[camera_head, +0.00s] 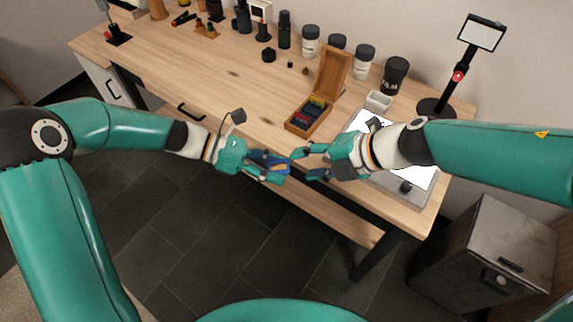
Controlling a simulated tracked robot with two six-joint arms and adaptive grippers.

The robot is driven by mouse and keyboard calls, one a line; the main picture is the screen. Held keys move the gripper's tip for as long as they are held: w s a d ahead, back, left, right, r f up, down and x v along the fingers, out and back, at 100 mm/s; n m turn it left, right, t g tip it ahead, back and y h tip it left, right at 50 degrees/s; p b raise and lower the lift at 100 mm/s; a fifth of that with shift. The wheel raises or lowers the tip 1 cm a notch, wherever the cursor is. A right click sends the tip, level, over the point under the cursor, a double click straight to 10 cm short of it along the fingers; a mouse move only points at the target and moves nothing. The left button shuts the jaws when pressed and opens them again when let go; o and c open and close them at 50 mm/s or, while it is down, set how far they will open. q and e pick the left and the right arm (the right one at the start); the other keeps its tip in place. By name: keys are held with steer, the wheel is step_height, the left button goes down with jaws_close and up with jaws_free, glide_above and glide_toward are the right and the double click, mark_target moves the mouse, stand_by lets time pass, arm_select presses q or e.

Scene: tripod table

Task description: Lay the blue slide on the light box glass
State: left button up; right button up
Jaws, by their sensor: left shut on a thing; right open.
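My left gripper (270,168) is shut on the blue slide (279,167), in front of the table's front edge. Its fingers hide part of the slide. My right gripper (306,164) is open, its fingertips pointing left at the slide's right side. I cannot tell whether they touch it. The light box (395,180) lies on the right part of the table, with bright white glass (420,178). My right gripper and forearm cover its middle.
An open wooden slide box (330,78) with several coloured slides stands left of the light box. A small white tray (378,101), jars (364,60) and a black stand (457,80) are behind. The table's middle (215,85) is mostly clear.

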mark_target(281, 169)
steer(key=x, duration=0.8)
jaws_close()
arm_select(q)
steer(key=o, duration=1.3)
steer(key=shift+c, duration=0.2)
